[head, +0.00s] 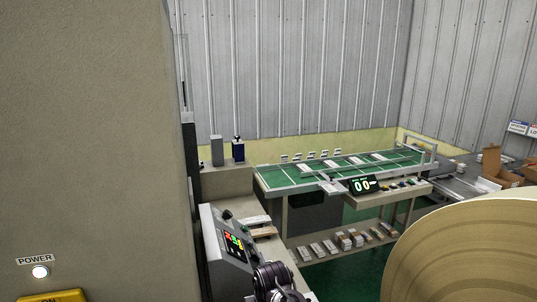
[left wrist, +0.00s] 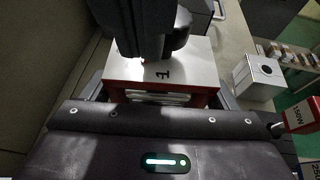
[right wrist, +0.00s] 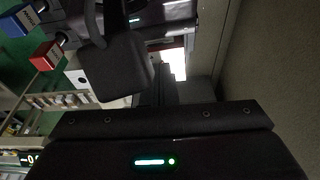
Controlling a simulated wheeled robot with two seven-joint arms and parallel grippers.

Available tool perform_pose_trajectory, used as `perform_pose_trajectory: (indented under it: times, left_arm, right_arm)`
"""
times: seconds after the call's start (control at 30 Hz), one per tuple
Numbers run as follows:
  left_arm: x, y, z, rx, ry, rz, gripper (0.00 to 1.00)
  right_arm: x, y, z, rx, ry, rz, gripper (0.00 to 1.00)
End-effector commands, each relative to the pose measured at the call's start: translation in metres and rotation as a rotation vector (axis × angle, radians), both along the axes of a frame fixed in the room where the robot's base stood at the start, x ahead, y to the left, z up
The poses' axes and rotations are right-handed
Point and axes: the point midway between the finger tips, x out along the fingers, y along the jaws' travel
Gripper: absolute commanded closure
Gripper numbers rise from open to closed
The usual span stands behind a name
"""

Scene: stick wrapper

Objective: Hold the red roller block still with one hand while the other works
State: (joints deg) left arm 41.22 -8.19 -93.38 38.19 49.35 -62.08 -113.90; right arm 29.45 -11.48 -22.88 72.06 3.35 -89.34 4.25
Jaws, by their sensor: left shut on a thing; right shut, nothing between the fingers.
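The red roller block (left wrist: 214,101) shows in the left wrist view, with red sides under a pale top plate marked 1. My left gripper (left wrist: 160,98) is shut on it; dark finger parts show at both sides, and the grip itself is partly hidden by the gripper body. My right gripper (left wrist: 160,55) is the dark shape over the far part of the top plate. In the right wrist view its closed fingers (right wrist: 158,88) are dark and hold nothing; I cannot tell if they touch the plate. The head view does not show the block.
A silver box with a round hole (left wrist: 258,76) stands right of the block, near a red labelled piece (left wrist: 302,114). A large beige panel (head: 90,130) fills the head view's left. A screen console (head: 232,243), green conveyor table (head: 285,177) and large brown roll (head: 470,255) stand beyond.

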Motion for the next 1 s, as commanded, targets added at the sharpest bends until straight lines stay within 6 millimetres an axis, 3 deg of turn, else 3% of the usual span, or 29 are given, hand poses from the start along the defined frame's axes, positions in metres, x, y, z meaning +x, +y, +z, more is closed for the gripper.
perform_pose_trajectory:
  times: [1.0]
  left_arm:
    - [0.000,0.000,0.000,-0.001,0.000,0.000,0.68]
  right_arm:
    - [0.008,-0.022,0.001,0.001,-0.004,-0.001,1.00]
